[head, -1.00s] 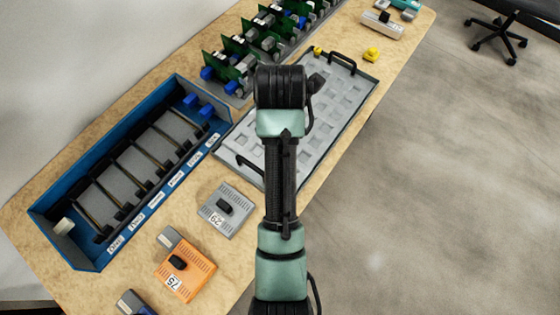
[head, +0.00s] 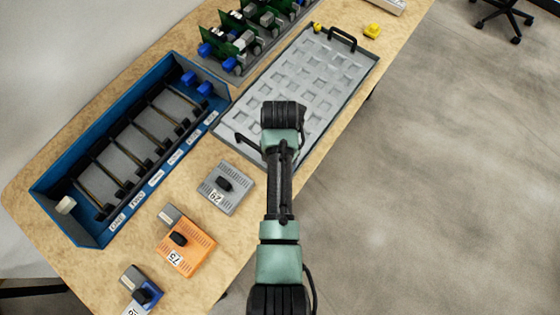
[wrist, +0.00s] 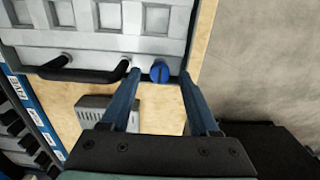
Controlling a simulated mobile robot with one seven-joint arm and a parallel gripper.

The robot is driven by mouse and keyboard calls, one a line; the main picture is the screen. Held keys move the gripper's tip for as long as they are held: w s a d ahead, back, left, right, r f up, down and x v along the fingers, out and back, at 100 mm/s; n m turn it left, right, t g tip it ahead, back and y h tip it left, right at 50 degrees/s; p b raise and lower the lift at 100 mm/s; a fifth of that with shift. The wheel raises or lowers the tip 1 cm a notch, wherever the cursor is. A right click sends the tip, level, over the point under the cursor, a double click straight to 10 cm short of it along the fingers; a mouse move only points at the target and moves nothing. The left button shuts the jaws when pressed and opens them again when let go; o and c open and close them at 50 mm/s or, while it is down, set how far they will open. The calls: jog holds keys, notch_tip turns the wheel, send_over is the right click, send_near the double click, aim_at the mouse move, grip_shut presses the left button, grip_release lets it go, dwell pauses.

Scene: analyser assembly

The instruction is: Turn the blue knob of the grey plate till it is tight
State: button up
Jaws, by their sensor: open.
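The grey plate (head: 318,75) is a large flat slab with rows of square recesses and a black handle at each end. The blue knob (wrist: 159,72), round with a slot line across it, is at the corner of the grey plate's near end, beside the black handle (wrist: 82,72). In the head view my arm hides it. My gripper (wrist: 160,78) is open and empty. In the wrist view the knob appears between its two blue fingertips, with space on both sides; I cannot tell the height gap. In the head view my wrist hides the fingers.
A blue rack (head: 85,220) with dividers stands left of the plate. A grey box marked 29 (head: 226,187) and an orange box marked 75 (head: 185,248) lie nearer. Open floor lies right.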

jog(key=shift+f, duration=0.45)
jog(key=shift+c, duration=0.2)
grip_shut()
